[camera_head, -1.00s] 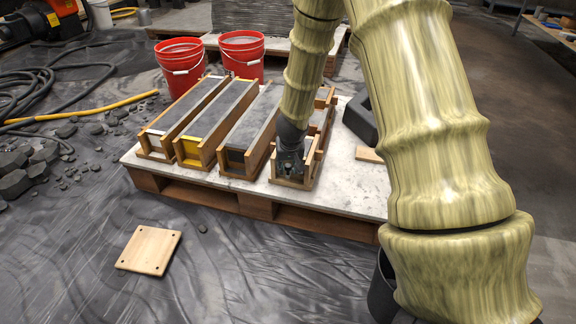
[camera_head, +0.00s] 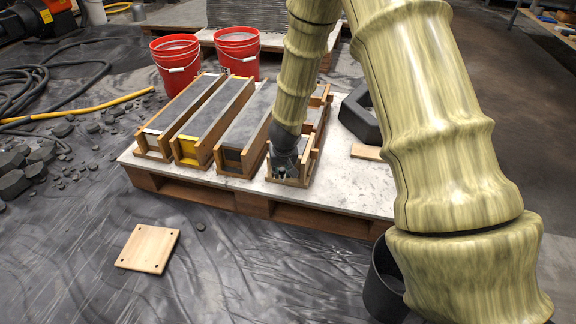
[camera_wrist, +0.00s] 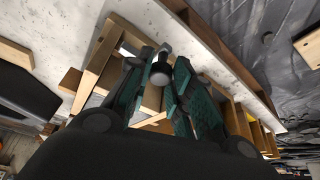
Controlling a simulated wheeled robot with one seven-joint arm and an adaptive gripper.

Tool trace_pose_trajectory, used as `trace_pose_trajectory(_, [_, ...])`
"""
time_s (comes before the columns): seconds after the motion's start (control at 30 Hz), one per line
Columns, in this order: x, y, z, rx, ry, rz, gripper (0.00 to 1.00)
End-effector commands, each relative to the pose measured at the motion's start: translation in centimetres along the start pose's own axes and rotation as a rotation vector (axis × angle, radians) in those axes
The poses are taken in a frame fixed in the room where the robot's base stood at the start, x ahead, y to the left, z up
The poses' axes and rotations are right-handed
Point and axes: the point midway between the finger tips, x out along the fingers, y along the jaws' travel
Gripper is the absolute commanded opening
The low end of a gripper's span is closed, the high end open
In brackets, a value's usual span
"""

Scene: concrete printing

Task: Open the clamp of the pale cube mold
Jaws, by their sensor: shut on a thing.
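The pale cube mold (camera_head: 292,182) is a small wooden box at the pallet's front edge, to the right of the long beam molds. Its wooden walls also show in the wrist view (camera_wrist: 97,66). A clamp with a short grey metal cylinder (camera_wrist: 160,72) sits at the mold. My gripper (camera_head: 284,171) reaches down into the mold area from above. In the wrist view its teal-padded fingers (camera_wrist: 166,67) stand on both sides of the clamp and are shut on it. The fingers and the dark gripper body hide much of the clamp and the mold's inside.
The long beam molds (camera_head: 193,150) stand close on the left. More wooden mold walls rise right behind my gripper. A dark block (camera_head: 358,118) and a wood strip (camera_head: 367,152) lie on the pallet (camera_head: 345,203) to the right. A black bucket (camera_head: 382,290) stands in front.

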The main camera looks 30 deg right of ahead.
Motion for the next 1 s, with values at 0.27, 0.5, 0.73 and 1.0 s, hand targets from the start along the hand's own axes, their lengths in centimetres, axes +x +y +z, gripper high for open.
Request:
trace_pose_trajectory(0.27, [0.0, 0.0, 0.0, 0.0, 0.001, 0.001, 0.31])
trace_pose_trajectory(0.5, [-0.1, 0.0, 0.0, 0.0, 0.001, 0.0, 0.31])
trace_pose_trajectory(0.73, [-1.9, -0.1, -0.1, -0.003, 0.003, 0.0, 0.31])
trace_pose_trajectory(1.0, [-5.9, 0.0, -0.1, -0.002, 0.003, 0.001, 0.31])
